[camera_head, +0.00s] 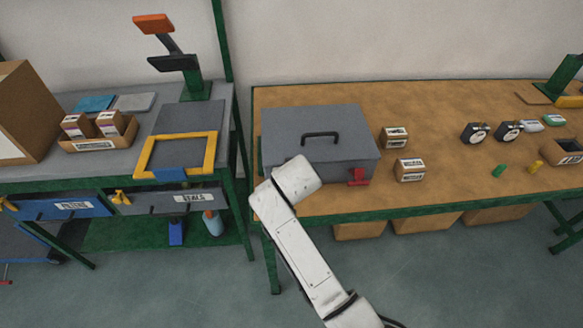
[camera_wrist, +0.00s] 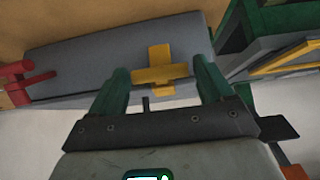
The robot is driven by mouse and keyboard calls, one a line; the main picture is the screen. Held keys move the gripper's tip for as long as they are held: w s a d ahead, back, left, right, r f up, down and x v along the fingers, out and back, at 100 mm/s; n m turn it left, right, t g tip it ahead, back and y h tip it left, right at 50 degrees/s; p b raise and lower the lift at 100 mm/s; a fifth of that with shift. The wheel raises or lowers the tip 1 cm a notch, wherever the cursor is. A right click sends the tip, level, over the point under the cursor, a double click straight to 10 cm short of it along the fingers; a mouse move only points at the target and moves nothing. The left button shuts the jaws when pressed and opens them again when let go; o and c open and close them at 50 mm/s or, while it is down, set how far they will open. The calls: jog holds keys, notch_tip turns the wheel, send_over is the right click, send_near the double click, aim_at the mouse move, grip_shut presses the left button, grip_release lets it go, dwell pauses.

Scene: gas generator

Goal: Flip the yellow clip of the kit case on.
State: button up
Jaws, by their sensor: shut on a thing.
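The kit case (camera_head: 300,130) is a closed grey box with a black handle on its lid, near the left end of the wooden bench; it also shows in the wrist view (camera_wrist: 90,58). The yellow clip (camera_wrist: 160,65) is cross-shaped and lies at the case's edge. My gripper (camera_wrist: 162,77) has its two green fingers on either side of the clip, shut on its crossbar. In the head view, my white arm hides the clip and the gripper. A red clip (camera_head: 357,177) sits at the case's front right, at left in the wrist view (camera_wrist: 22,80).
Two small labelled boxes (camera_head: 395,137) (camera_head: 409,169) stand right of the case. Two dials (camera_head: 474,132) (camera_head: 508,131) stand farther right. A grey bench with a yellow frame (camera_head: 210,150) is at left, across a narrow gap. The bench between the boxes and dials is clear.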

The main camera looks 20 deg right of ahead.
jog(key=shift+w+d+r+g+y+p, duration=0.15)
jog(key=shift+w+r+g+y+p, duration=0.3)
jog(key=shift+g+p, duration=0.7)
jog(key=shift+w+f, duration=0.1)
jog(key=o, duration=0.9)
jog(key=shift+o, duration=0.2)
jog(key=v, duration=1)
jog(key=shift+r+b, duration=0.3)
